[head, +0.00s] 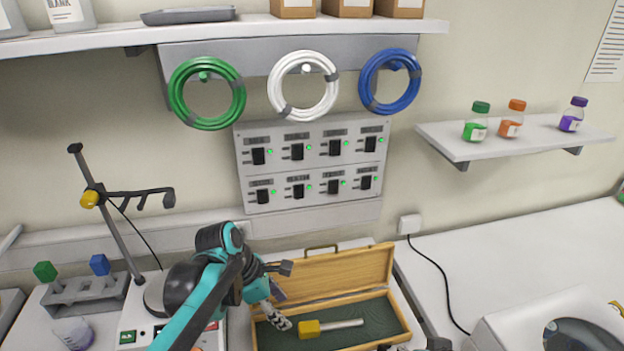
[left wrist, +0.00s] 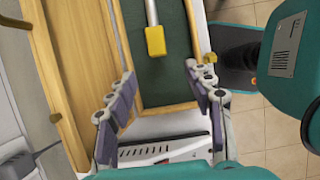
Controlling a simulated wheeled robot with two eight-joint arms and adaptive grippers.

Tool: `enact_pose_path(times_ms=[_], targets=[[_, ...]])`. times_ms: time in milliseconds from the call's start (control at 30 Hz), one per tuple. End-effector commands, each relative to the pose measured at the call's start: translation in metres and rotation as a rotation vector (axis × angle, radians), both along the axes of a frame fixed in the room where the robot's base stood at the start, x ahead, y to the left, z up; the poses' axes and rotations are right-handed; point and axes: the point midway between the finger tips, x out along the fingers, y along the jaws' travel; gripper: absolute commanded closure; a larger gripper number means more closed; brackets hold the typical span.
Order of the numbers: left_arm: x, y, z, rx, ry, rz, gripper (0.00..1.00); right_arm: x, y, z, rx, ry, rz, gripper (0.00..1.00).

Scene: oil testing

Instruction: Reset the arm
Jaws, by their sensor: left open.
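My left gripper (head: 281,294) is over the left part of an open wooden case (head: 377,267). Its two fingers stand wide apart, and nothing is between them. In the left wrist view the left gripper (left wrist: 160,74) is also open, with its fingers on either side of the case's near end. A tool with a yellow handle (head: 309,329) and a pale shaft lies on the case's dark green lining. It is apart from the fingers and shows in the left wrist view (left wrist: 155,41) beyond the fingertips. Dark parts at the head view's bottom edge may be my right gripper (head: 414,346).
Left of the case stand a metal stand (head: 105,210) with a clamp and a grey rack (head: 85,296) with green- and blue-capped items. A white machine (head: 545,325) is at the lower right, with a cable nearby. The right counter behind it is mostly clear.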

Motion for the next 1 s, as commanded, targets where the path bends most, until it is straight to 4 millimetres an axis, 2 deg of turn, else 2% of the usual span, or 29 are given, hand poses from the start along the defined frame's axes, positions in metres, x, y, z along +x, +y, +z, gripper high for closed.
enact_pose_path(times_ms=[167,267,433,600,700,833,1000], targets=[[-0.013,0.006,0.0,0.072,-0.116,-0.168,0.48,0.0,0.0,-0.002,0.0,0.0,0.0,0.6],[-0.029,0.015,-0.001,0.186,-0.263,-0.403,0.48,0.0,0.0,-0.005,0.0,0.0,0.0,0.6],[-0.056,0.035,-0.005,0.465,-0.509,-0.913,0.48,0.0,0.0,-0.009,0.0,0.0,0.0,0.6],[-0.075,0.052,-0.011,0.738,-0.64,-1.367,0.48,0.0,0.0,-0.012,0.0,0.0,0.0,0.6],[-0.08,0.058,-0.014,0.851,-0.669,-1.549,0.48,0.0,0.0,-0.013,0.0,0.0,0.0,0.6],[-0.084,0.061,-0.015,0.928,-0.681,-1.674,0.48,0.0,0.0,-0.014,0.0,0.0,0.0,0.6],[-0.084,0.062,-0.015,0.944,-0.682,-1.7,0.48,0.0,0.0,-0.014,0.0,0.0,0.0,0.6]])
